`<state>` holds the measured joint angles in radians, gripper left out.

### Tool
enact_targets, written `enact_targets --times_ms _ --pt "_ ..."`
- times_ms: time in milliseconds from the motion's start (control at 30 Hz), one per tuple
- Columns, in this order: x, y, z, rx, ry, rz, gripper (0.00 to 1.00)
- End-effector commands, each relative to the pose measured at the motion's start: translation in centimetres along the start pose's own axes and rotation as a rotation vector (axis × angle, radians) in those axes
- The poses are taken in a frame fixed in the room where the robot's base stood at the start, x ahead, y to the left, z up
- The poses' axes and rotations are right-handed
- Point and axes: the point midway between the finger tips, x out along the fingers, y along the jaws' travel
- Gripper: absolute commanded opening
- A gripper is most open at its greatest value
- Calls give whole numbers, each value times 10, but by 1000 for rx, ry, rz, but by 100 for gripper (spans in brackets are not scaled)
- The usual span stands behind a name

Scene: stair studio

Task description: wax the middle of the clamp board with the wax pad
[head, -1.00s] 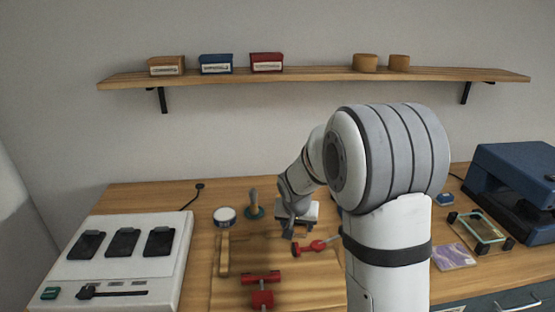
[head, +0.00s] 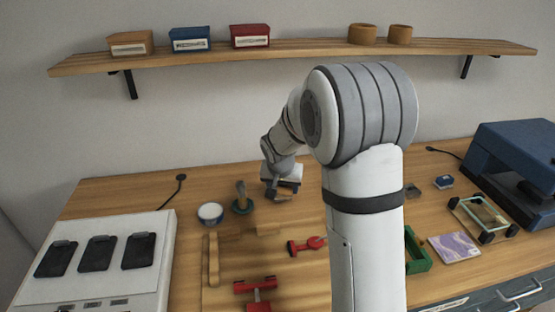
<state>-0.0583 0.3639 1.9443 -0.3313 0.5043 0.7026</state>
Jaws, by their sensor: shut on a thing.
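The clamp board (head: 225,285) is a wooden panel at the front middle of the bench, with red clamps (head: 255,285) at its front and a red toggle clamp (head: 306,245) towards its right. A wooden strip (head: 213,258) lies along its left side and a short wooden block (head: 267,229) near its back. My gripper (head: 283,187) is behind the board, shut on a small tan and dark block (head: 285,195), apparently the wax pad. A pale box (head: 295,172) is right behind it, partly hidden. I cannot tell whether the pad touches anything.
A round tin (head: 210,213) and a green-based brush (head: 242,200) stand left of my gripper. A white device (head: 95,270) fills the left. A green frame (head: 416,250), purple tile (head: 454,246), glass-topped frame (head: 483,218) and blue machine (head: 515,170) are at right.

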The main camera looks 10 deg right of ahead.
Motion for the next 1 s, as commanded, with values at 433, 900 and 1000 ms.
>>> enact_targets --times_ms 433,900,1000 --pt "-2 -33 -81 303 7 128 39" --pt "30 -34 -69 312 7 132 39" --pt "40 -34 -65 311 7 132 39"
